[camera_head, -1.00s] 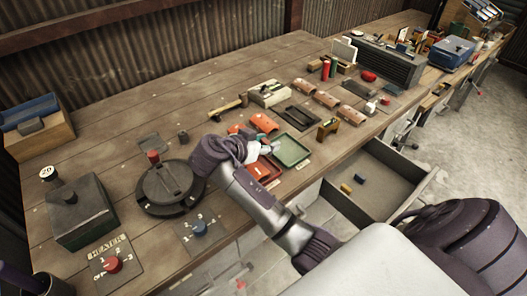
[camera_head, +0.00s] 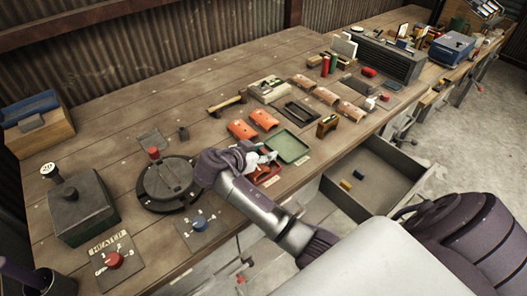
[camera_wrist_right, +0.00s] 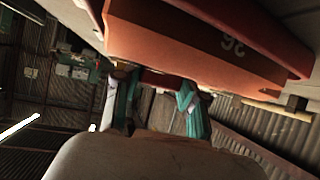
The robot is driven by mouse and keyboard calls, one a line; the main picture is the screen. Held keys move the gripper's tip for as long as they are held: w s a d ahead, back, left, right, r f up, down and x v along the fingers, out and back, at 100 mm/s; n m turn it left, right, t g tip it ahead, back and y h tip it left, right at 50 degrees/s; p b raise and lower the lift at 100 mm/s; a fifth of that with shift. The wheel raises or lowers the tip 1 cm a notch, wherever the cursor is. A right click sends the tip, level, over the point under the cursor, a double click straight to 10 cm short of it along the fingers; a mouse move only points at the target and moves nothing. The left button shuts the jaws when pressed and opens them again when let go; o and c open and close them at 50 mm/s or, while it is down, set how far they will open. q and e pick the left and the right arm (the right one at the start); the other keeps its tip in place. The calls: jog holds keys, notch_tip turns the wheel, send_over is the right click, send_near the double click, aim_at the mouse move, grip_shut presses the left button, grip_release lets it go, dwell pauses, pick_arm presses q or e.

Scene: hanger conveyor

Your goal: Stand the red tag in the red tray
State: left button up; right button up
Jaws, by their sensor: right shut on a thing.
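My right gripper (camera_head: 264,158) is over the back part of the red tray (camera_head: 272,181), which the hand and forearm partly cover. In the right wrist view its teal fingers (camera_wrist_right: 157,98) are closed around a narrow dark-red part. In the head view the held tag is too small and hidden to make out. I cannot tell whether it touches the tray.
A green tray (camera_head: 288,146) lies right beside the red one. Two orange curved pieces (camera_head: 241,129) lie behind. A round black device (camera_head: 168,184) with a red knob stands left of the hand. An open drawer (camera_head: 375,180) juts out at the bench front.

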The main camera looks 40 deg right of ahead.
jog(key=shift+f, duration=0.2)
jog(key=o, duration=0.8)
jog(key=shift+r, duration=0.15)
jog(key=shift+r+p, duration=0.45)
jog(key=shift+b+v, duration=1.1)
jog(key=shift+v, duration=5)
